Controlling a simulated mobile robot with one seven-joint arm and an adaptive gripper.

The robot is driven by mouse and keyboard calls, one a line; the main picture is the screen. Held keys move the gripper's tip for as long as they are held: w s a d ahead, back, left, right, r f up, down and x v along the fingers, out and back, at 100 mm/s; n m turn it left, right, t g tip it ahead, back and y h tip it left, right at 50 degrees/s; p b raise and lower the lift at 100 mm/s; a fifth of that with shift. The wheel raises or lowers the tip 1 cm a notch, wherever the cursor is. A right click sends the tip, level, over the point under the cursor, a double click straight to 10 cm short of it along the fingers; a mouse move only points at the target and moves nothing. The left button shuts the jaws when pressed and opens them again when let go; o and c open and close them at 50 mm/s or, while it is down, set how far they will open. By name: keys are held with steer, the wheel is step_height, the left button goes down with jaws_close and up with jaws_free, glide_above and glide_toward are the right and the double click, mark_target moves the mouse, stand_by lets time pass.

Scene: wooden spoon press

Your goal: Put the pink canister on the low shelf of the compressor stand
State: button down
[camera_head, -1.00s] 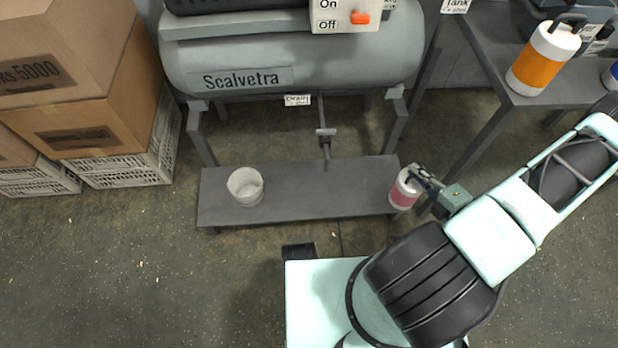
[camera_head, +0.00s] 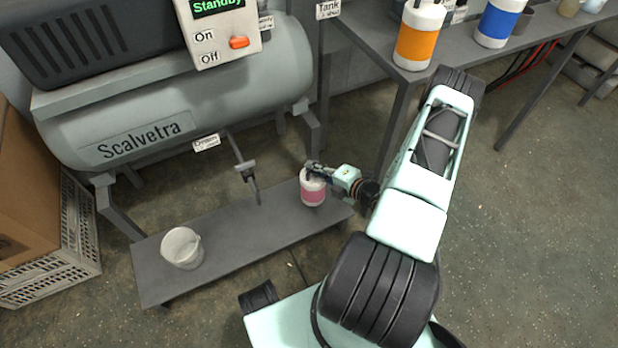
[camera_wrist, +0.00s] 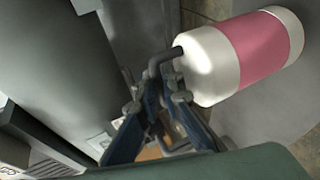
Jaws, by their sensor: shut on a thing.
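The pink canister (camera_head: 313,192), with a pink band, white ends and a dark handle, is upright at the right end of the low shelf (camera_head: 235,237). I cannot tell whether its base touches the shelf or hangs just above it. My gripper (camera_head: 313,168) is shut on its handle from the right. In the wrist view the canister (camera_wrist: 262,45) is at upper right, its handle reaching to the fingers (camera_wrist: 157,98). The compressor stand carries the grey Scalvetra tank (camera_head: 200,95) above the shelf.
A white bucket (camera_head: 183,250) stands at the shelf's left end; the shelf between is bare. A drain pipe (camera_head: 247,172) hangs down behind. Orange (camera_head: 418,38) and blue (camera_head: 497,22) canisters stand on the bench at right. A white crate (camera_head: 82,235) and cardboard box are at left.

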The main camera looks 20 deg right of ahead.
steer(key=shift+w+a+f+b, duration=0.15)
steer(key=shift+w+f+b, duration=0.05)
steer(key=shift+w+f, duration=0.3)
steer(key=shift+w+a+f+b, duration=0.2)
steer(key=shift+w+f, duration=0.15)
steer(key=shift+f, duration=0.25)
steer(key=shift+w+f+b, duration=0.1)
steer(key=shift+f+b, duration=0.45)
steer(key=shift+f, duration=1)
steer(key=c, duration=2.1)
jaws_free()
steer(key=shift+f, duration=0.15)
steer(key=shift+r, duration=0.25)
steer(key=p+v, duration=0.3)
steer(key=v, duration=0.9)
